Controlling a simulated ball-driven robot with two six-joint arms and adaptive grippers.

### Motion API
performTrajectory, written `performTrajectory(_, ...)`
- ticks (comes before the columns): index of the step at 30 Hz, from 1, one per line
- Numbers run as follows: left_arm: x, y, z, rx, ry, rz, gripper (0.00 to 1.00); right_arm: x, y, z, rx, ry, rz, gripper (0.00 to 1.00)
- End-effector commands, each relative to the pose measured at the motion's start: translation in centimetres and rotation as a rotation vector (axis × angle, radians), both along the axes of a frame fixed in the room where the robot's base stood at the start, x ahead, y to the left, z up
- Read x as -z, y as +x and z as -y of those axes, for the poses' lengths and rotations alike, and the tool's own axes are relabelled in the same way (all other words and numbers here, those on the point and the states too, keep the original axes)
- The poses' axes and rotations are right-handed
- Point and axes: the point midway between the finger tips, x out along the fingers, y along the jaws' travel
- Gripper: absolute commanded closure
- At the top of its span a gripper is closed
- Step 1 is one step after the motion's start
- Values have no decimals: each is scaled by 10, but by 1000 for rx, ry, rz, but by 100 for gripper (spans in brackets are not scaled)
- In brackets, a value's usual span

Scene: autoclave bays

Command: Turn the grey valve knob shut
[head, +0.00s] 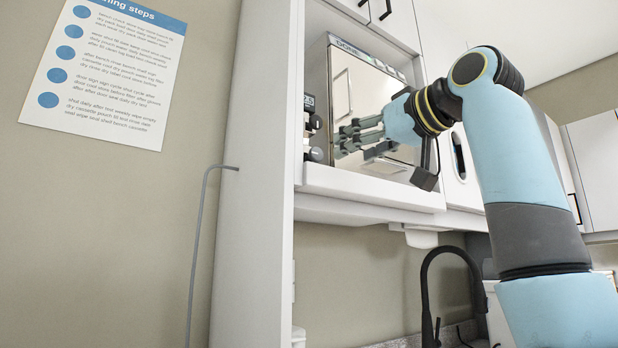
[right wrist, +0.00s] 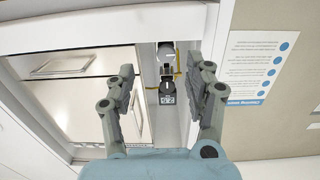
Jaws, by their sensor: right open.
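The grey valve knob (right wrist: 165,54) is on a small fitting in the narrow gap beside the steriliser. In the right wrist view it lies between and beyond the fingertips, with a dark part just below it. In the head view the small fittings (head: 316,154) show at the left edge of the bay, left of my fingertips. My right gripper (head: 341,141) is open and empty, pointing at this gap; the right wrist view shows its fingers (right wrist: 167,72) spread to either side of the knob, not visibly touching it. The knob's turn position is too small to tell. My left gripper is out of view.
The steriliser's shiny front (head: 365,95) stands right of the fittings. A white side panel (head: 255,130) bounds the bay on the left. A tap (head: 428,285) stands below.

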Motion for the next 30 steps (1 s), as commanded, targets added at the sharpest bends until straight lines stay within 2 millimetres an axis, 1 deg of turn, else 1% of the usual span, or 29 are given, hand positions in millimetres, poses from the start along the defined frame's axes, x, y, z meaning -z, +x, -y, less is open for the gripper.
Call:
performTrajectory(1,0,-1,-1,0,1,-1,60,-14,-4,-3,-10,-1,21,47)
performTrajectory(2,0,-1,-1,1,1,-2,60,-19,-5,-5,-15,0,28,47)
performTrajectory(5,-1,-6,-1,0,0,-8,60,-26,-3,-9,-22,1,38,47)
performTrajectory(8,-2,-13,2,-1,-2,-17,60,-26,8,-17,-24,3,36,47)
performTrajectory(12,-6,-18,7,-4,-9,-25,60,-27,31,-33,-23,2,35,47)
performTrajectory(18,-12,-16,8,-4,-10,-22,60,-26,63,-53,-21,1,35,47)
performTrajectory(21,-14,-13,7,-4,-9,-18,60,-26,73,-60,-21,1,37,47)
performTrajectory(25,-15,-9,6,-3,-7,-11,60,-25,81,-65,-20,1,38,47)
performTrajectory(30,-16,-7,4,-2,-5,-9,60,-24,83,-66,-19,1,37,47)
